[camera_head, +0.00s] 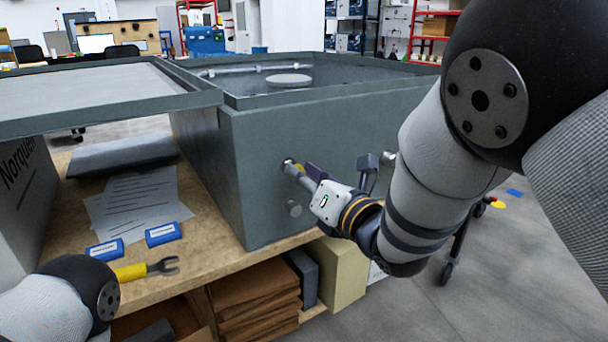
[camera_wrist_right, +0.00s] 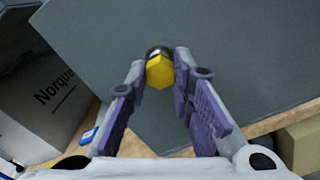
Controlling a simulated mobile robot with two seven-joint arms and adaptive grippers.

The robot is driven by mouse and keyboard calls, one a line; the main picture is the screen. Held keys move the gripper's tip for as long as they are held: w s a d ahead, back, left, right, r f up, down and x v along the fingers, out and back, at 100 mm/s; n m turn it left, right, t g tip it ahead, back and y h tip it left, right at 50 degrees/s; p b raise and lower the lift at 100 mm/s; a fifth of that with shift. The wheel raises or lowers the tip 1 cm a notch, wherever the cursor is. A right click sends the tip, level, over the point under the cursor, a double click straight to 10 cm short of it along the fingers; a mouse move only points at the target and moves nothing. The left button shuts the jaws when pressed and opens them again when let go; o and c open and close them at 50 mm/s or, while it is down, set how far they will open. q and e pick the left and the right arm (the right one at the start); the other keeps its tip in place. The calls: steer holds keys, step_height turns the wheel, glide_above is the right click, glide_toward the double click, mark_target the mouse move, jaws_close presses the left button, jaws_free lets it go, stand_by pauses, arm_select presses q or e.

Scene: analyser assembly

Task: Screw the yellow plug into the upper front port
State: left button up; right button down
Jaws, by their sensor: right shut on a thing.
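The yellow plug (camera_wrist_right: 160,71) is between the fingertips of my right gripper (camera_wrist_right: 160,76) in the wrist view. Its hexagonal head faces the camera, with a dark round rim just behind it against the grey wall. In the head view a bit of the plug (camera_head: 299,168) shows at the upper front port (camera_head: 287,163) of the grey analyser housing (camera_head: 330,125). My right gripper (camera_head: 300,173) is shut on the plug at this port. How deep the plug sits is hidden by the fingers. My left arm shows at the lower left, but its gripper is out of view.
A silver fitting (camera_head: 293,208) is below the port, and another (camera_head: 388,158) is to the right.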

steer(key=shift+w+a, duration=0.2)
steer(key=shift+w, duration=0.1)
stand_by(0.4)
